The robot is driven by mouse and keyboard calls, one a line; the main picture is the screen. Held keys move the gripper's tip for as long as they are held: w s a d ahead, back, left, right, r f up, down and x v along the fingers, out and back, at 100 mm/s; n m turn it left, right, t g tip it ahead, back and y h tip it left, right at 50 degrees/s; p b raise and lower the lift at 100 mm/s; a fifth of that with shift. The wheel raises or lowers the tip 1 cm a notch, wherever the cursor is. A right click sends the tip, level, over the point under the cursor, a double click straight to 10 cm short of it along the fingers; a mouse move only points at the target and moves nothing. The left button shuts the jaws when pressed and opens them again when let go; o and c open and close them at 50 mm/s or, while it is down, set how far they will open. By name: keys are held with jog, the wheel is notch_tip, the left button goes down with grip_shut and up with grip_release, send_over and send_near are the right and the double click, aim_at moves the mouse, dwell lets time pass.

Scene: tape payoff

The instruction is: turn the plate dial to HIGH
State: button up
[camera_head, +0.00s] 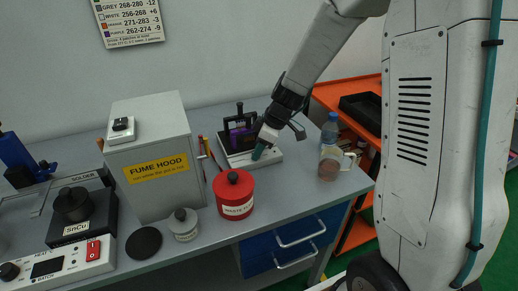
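A white control unit (75,262) marked "HEAT" and "BATCH" sits at the front left of the bench. It has a black dial (9,271) at its left end, a dark display (46,268) and a red switch (93,250). The dial's setting is too small to read, and no HIGH mark is legible. My gripper (262,148) is far to the right, over a white-based device (240,159) with a black frame and a purple part. A teal piece shows at the gripper's tip; I cannot tell whether it is held. The finger gap is hidden.
A grey fume hood box (155,160) with a knobbed white box (120,129) on top stands between my gripper and the dial.

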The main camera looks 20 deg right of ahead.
jog(key=shift+c, duration=0.3)
grip_shut()
